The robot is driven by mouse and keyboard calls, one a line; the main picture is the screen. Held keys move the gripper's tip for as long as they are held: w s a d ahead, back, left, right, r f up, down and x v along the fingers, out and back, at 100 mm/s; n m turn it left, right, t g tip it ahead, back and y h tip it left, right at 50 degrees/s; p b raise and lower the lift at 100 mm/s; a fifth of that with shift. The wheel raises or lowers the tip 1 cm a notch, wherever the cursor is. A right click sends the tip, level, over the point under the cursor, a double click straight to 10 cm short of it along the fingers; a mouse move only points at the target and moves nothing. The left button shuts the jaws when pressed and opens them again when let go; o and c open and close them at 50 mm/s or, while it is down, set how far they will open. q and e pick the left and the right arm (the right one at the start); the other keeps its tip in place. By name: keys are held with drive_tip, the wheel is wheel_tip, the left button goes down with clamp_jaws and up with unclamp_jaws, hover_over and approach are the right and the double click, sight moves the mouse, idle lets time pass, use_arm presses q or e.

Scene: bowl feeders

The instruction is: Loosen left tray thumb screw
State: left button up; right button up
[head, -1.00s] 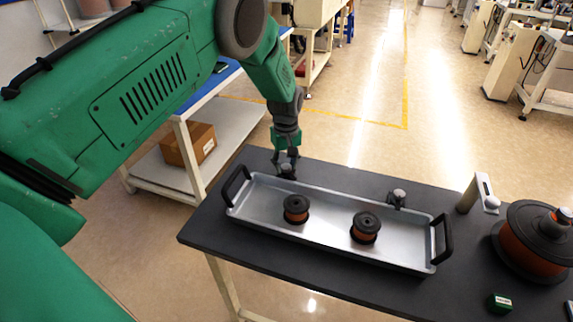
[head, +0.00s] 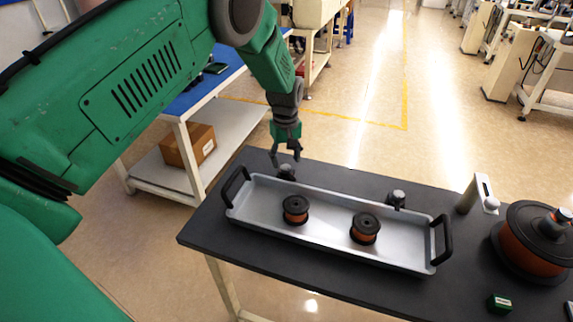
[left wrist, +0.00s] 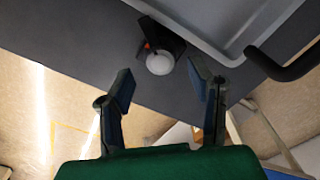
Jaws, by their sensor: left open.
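The silver tray (head: 325,249) with black end handles lies on the dark table and holds two copper-wound spools, the left one (head: 296,209) and the right one (head: 365,228). The left thumb screw (head: 287,172) stands at the tray's far edge, and a similar one (head: 396,199) is further right. My left gripper (head: 286,157) is open and empty, just above and behind the left thumb screw. In the left wrist view the screw's pale round knob (left wrist: 160,62) on its dark bracket lies ahead of the open fingers (left wrist: 165,92), apart from them. My right gripper is not in view.
On the dark table (head: 222,228), a large copper spool (head: 533,243), a grey upright post (head: 468,195) and a small green box (head: 499,303) stand right of the tray. A white bench with a cardboard box (head: 189,146) is behind at left.

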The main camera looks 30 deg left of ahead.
sight(286, 167)
use_arm(q)
wheel_tip(286, 167, up, 9)
drive_tip(key=shift+r, duration=0.15)
idle(0.4)
